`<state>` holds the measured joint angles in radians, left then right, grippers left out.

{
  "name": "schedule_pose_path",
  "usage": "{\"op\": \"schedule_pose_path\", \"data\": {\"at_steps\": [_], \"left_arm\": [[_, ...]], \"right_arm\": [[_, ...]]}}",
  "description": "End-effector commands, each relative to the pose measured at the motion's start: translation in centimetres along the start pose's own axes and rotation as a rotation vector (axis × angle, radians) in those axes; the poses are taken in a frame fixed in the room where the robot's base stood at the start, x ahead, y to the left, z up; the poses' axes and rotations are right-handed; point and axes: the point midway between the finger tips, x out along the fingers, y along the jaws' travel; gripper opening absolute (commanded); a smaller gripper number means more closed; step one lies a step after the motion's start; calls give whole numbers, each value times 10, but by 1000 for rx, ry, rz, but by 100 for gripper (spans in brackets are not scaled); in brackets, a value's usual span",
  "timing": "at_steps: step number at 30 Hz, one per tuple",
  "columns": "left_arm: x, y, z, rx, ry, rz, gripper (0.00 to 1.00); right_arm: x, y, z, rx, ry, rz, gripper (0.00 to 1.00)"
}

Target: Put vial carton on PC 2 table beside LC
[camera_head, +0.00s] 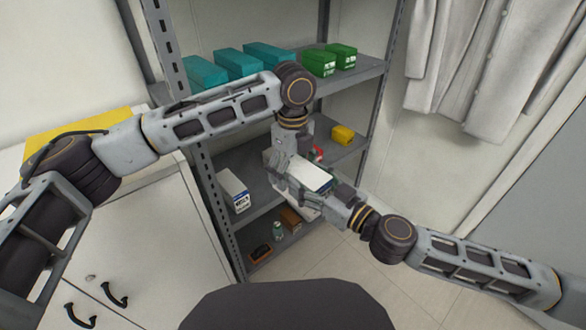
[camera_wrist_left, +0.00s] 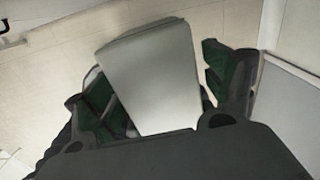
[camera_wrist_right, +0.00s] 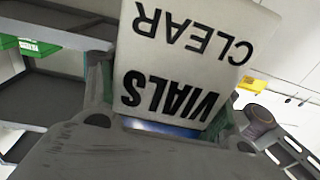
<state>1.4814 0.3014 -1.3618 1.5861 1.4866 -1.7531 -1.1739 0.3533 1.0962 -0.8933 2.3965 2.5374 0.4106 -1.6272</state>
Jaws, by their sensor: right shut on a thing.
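The vial carton (camera_head: 312,176) is a white box held in the air in front of the shelf rack. In the right wrist view its face (camera_wrist_right: 190,65) reads "VIALS CLEAR" upside down, with a blue strip at the near end. My right gripper (camera_head: 326,192) is shut on it. My left gripper (camera_head: 288,163) comes down from above right at the carton. In the left wrist view its fingers stand spread on both sides of a plain pale face of the carton (camera_wrist_left: 152,75), with a gap at the right finger. No table labelled PC 2 and no LC can be made out.
The grey shelf rack (camera_head: 345,75) holds teal boxes (camera_head: 238,62), green boxes (camera_head: 330,60), a yellow box (camera_head: 343,135), another white carton (camera_head: 233,188) and small items low down. A white cabinet (camera_head: 140,235) stands at left. Lab coats (camera_head: 480,60) hang at right. Floor is clear at lower right.

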Motion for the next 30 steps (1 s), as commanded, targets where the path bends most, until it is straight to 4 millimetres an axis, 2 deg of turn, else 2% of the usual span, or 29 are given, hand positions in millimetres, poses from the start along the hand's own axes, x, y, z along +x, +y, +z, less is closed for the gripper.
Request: {"op": "schedule_pose_path", "data": {"at_steps": [2, 15, 16, 18, 21, 30], "left_arm": [[0, 0, 0, 0, 0, 0, 74], [0, 0, 0, 0, 0, 0, 18], [-1, 0, 0, 0, 0, -1, 18], [-1, 0, 0, 0, 0, -1, 18], [-1, 0, 0, 0, 0, -1, 18], [-1, 0, 0, 0, 0, -1, 18]], "right_arm": [[0, 0, -2, -1, 3, 0, 22], [0, 0, -2, -2, 3, 0, 22], [0, 0, -2, -2, 3, 0, 66], [0, 0, -1, -1, 2, 0, 75], [0, 0, -1, -1, 2, 0, 88], [0, 0, 0, 0, 0, 0, 88]]}}
